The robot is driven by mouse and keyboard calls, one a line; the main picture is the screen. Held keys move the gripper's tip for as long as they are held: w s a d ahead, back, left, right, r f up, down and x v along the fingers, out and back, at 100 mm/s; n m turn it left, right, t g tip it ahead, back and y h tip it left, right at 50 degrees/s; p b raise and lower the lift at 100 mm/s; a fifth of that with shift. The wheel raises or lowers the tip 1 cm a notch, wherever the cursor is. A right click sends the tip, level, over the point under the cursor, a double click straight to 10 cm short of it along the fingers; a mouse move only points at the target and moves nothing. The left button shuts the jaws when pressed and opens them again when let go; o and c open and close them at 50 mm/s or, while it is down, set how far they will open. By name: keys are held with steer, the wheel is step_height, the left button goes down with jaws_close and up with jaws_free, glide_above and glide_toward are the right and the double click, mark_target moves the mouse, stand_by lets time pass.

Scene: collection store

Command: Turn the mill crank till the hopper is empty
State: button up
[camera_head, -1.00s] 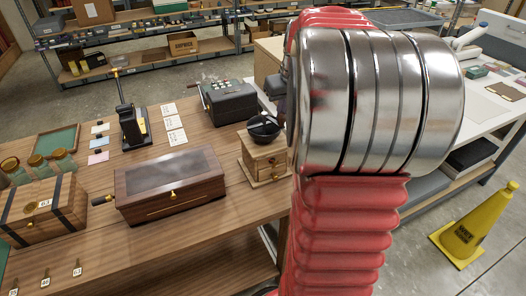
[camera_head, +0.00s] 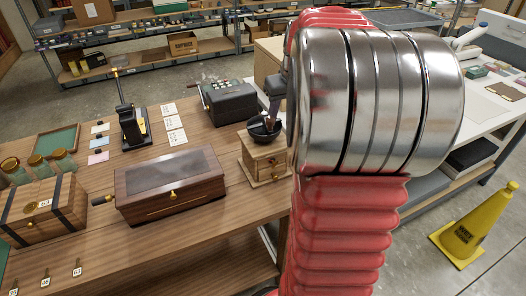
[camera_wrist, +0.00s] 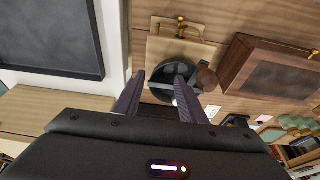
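The mill (camera_head: 264,157) is a small wooden box with a brass-knobbed drawer and a black round hopper (camera_head: 258,131) on top. It stands near the table's right edge. In the wrist view the dark hopper (camera_wrist: 170,88) lies beyond and between my fingers. A brown round crank knob (camera_wrist: 207,78) shows just right of the right finger, outside the gap. My gripper (camera_wrist: 161,77) is open, its two dark fingers apart with nothing clearly held. In the head view my gripper's dark end (camera_head: 274,90) is above the hopper, partly hidden by my arm. The hopper's contents cannot be made out.
A dark-lidded wooden box (camera_head: 170,185) stands left of the mill, and a grey keyed machine (camera_head: 230,102) behind it. A strapped chest (camera_head: 42,208) is at the left. A yellow cone (camera_head: 465,226) stands on the floor at right.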

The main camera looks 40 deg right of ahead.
steer(key=shift+r, duration=0.15)
step_height(320, 180, up, 7)
stand_by(0.9)
stand_by(0.4)
steer(key=s+a+n+t, duration=0.1)
steer(key=s+a, duration=0.1)
steer(key=a, duration=0.9)
steer(key=s+a+n, duration=0.1)
steer(key=s+a, duration=0.1)
steer(key=a, duration=0.9)
steer(key=s+a+f+n+t+y, duration=0.1)
steer(key=s+a+f, duration=0.6)
steer(key=s+a, duration=0.3)
steer(key=shift+s+a+f, duration=0.2)
steer(key=shift+s+a, duration=0.05)
steer(key=shift+a, duration=1.05)
